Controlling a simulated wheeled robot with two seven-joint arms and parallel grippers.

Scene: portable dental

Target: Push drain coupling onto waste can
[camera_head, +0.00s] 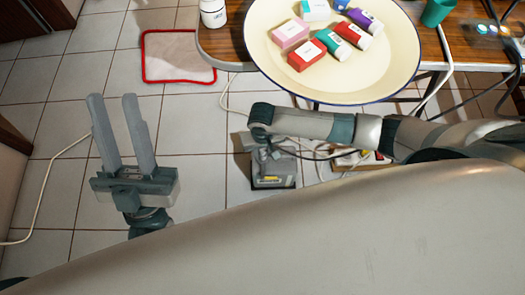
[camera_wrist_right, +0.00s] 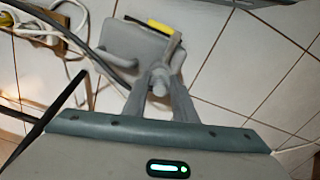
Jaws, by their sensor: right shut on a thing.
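My right gripper (camera_wrist_right: 160,84) is shut on a small grey rounded piece, which looks like the drain coupling (camera_wrist_right: 159,73). It is over the near edge of a grey box with a yellow label, which looks like the waste can (camera_wrist_right: 118,50). I cannot tell whether the coupling touches the can or is seated on it. My left gripper (camera_head: 113,98) is open and empty above the tiles, well left of the can.
A power strip (camera_wrist_right: 38,33) with white cables lies beside the can, and a dark hose (camera_wrist_right: 92,47) runs close by. A table edge (camera_head: 225,52) and a round tray (camera_head: 372,83) with several small boxes are above. A red-edged mat (camera_head: 180,57) lies at the upper left.

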